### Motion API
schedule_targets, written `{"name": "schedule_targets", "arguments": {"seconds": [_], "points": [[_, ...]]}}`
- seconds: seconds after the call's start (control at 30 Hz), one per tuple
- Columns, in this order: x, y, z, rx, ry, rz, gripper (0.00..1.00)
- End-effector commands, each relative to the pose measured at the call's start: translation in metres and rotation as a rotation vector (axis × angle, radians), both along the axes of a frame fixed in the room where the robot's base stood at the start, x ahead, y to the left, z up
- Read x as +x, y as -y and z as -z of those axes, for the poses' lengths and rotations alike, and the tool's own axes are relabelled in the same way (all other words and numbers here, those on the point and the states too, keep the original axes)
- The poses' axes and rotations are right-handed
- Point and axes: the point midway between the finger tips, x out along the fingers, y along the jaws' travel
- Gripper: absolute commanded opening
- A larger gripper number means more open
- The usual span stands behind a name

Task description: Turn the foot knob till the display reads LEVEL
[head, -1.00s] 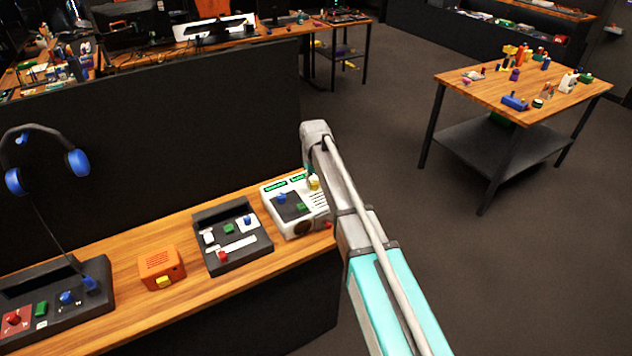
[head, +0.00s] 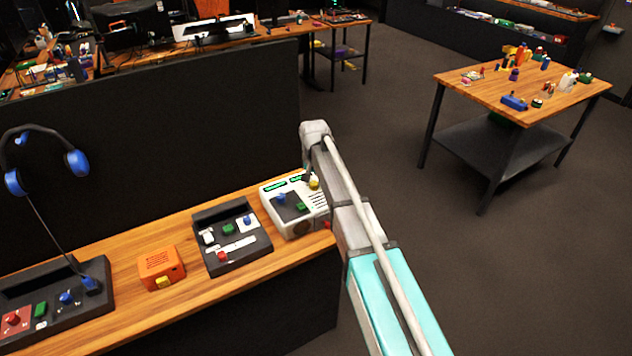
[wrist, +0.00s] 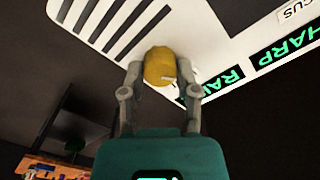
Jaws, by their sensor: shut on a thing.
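The foot knob (wrist: 160,66) is yellow and sits on a white panel in the wrist view. My gripper (wrist: 161,82) is shut on it, with one grey finger on each side. The knob (head: 314,184) also shows in the head view, close to my arm. The green-lettered display (wrist: 222,86) beside the right finger shows letters that look like RAI. The finger side hides its remaining letters.
Another display (wrist: 287,50) reads SHARP, under a partly cut-off label. In the head view the white device (head: 273,209) also carries a blue knob (head: 281,199) and a green one (head: 300,207). A dark control box (head: 232,262) and an orange box (head: 160,266) stand to its left.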

Motion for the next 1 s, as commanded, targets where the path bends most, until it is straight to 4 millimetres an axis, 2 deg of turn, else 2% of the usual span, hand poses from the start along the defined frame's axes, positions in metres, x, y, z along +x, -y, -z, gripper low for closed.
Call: {"name": "schedule_targets", "arguments": {"seconds": [0.23,0.27,0.43,1.0], "points": [[0.0042,-0.0001,-0.0005,0.000,0.008,0.000,0.00],[0.0043,-0.0002,-0.0005,0.000,0.008,0.000,0.45],[0.0030,-0.0004,-0.0004,0.000,0.006,-0.001,0.76],[0.0007,-0.0007,-0.0016,0.001,0.002,-0.002,0.76]]}}
